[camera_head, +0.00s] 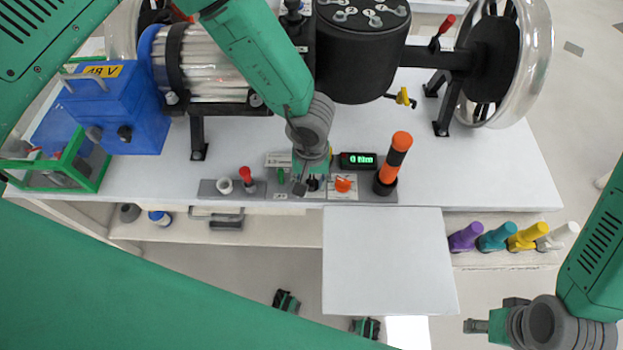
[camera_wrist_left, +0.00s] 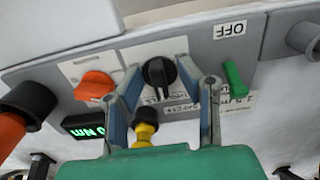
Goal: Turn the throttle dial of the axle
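A grey control panel (camera_head: 262,192) lies along the front edge of the white table. A black dial (camera_wrist_left: 158,75) and an orange dial (camera_wrist_left: 97,85) sit side by side on it; in the head view the orange dial (camera_head: 343,184) is right of my left gripper (camera_head: 312,180).
A green-lit display (camera_head: 358,161) and an orange-black handle (camera_head: 394,163) stand right of the dials. A green switch (camera_wrist_left: 235,78) is beside the black dial. A red-tipped lever (camera_head: 247,178) is at the panel's left. The axle machine (camera_head: 362,50) stands behind.

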